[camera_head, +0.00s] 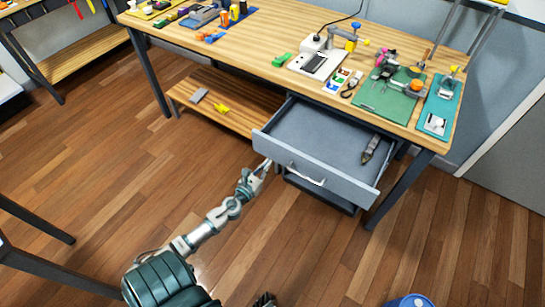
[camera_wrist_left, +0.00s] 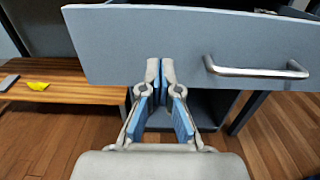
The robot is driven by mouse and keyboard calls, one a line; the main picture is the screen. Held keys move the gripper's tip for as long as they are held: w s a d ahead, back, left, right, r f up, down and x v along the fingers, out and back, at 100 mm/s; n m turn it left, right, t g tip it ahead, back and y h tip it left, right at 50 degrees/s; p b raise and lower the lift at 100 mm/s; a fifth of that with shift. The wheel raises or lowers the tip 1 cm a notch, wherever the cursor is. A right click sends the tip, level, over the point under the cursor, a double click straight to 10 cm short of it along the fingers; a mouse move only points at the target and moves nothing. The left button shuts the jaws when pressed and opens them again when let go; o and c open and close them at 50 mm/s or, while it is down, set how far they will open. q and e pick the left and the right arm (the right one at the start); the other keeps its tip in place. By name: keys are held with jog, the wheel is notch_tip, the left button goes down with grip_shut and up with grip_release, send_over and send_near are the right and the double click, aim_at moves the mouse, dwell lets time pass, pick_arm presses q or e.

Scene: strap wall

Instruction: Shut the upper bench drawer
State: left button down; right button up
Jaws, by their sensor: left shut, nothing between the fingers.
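The upper bench drawer (camera_head: 315,171) is pulled out from under the workbench, its grey front facing me with a silver bar handle (camera_head: 307,175). A dark tool (camera_head: 370,148) lies inside at its right end. My left gripper (camera_head: 266,163) is shut and empty at the left part of the drawer front. In the left wrist view, the closed fingertips (camera_wrist_left: 160,68) overlap the lower edge of the drawer front (camera_wrist_left: 150,40), left of the handle (camera_wrist_left: 257,70). I cannot tell whether they touch it.
The wooden workbench (camera_head: 270,72) carries a white device (camera_head: 317,58), a green mat (camera_head: 385,103) and many small items. A lower shelf (camera_head: 235,113) sits left of the drawer. A dark lower unit (camera_head: 318,194) is beneath it. Open wooden floor lies in front.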

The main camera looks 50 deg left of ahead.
aim_at(277, 152)
pick_arm(q)
jog(key=shift+x, duration=2.4)
pick_arm(e)
jog(key=shift+r+t, duration=0.3)
